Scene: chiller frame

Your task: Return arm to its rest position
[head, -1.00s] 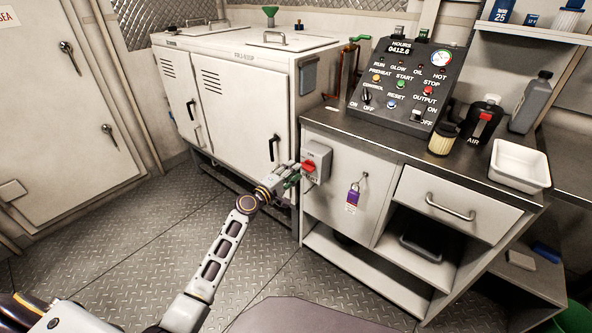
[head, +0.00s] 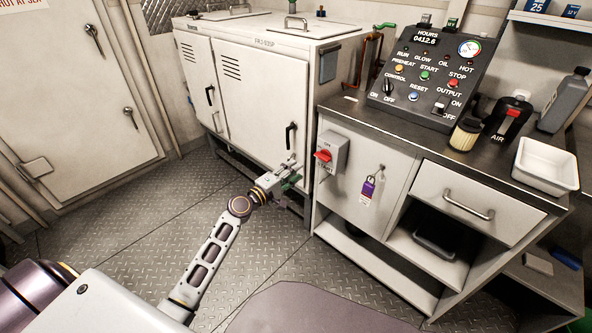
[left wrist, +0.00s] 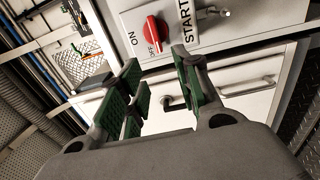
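My left arm reaches in from the lower left of the head view. My left gripper (head: 288,178) is in front of the white cabinet (head: 262,100), left of and a little below the grey switch box (head: 333,150) with a red knob (head: 323,156). In the left wrist view the green-padded fingers (left wrist: 162,85) stand apart with nothing between them. The red knob (left wrist: 155,30) is beyond the fingertips, clear of them, beside ON and OFF lettering. My right gripper is not in view.
A purple padlock with a tag (head: 368,187) hangs on the workbench front. A control panel (head: 430,75), a black AIR bottle (head: 508,117) and a white tray (head: 546,165) stand on top. A drawer handle (head: 468,207) juts out. The plate floor (head: 120,235) at left is clear.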

